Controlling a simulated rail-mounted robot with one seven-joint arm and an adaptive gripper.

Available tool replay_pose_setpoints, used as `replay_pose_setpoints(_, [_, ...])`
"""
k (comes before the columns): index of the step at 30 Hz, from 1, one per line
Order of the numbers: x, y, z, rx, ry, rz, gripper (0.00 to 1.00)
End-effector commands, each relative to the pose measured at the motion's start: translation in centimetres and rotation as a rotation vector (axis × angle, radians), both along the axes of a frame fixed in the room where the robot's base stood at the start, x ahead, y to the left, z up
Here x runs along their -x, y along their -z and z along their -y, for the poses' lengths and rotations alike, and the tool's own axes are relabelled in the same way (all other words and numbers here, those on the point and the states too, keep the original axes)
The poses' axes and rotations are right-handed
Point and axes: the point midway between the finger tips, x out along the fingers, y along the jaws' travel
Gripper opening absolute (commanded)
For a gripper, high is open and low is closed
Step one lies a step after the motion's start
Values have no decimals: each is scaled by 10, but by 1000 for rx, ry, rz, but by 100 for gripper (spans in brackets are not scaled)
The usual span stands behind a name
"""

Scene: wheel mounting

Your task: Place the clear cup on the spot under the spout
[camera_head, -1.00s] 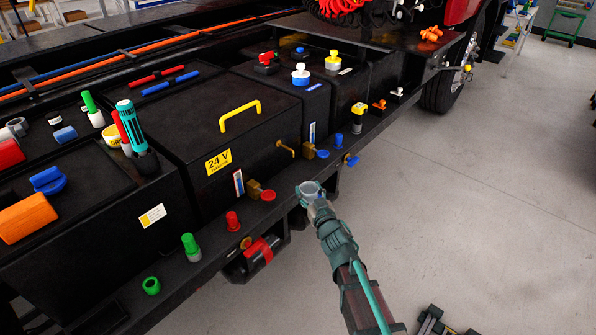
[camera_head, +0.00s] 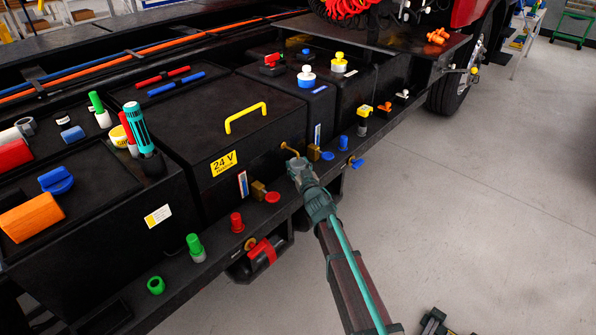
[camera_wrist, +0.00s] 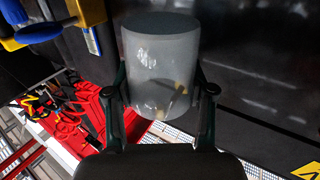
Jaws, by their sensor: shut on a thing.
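My gripper (camera_head: 299,168) is shut on the clear cup (camera_wrist: 160,62), which stands between its two fingers in the wrist view. The cup is translucent grey, and a small brass-coloured shape shows dimly through its lower wall. A thin brass spout (camera_head: 288,149) sticks out of the black box front just beyond my gripper. The spot under the spout is hidden behind my gripper, so I cannot tell whether the cup touches the ledge.
A black box (camera_head: 190,125) with a yellow handle (camera_head: 245,116) stands behind.

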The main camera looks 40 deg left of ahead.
Motion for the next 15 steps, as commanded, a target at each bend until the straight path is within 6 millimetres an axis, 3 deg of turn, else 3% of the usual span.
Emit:
replay_pose_setpoints(4, [0, 22, 1, 0, 0, -2, 20])
replay_pose_setpoints(15, [0, 26, 1, 0, 1, 0, 20])
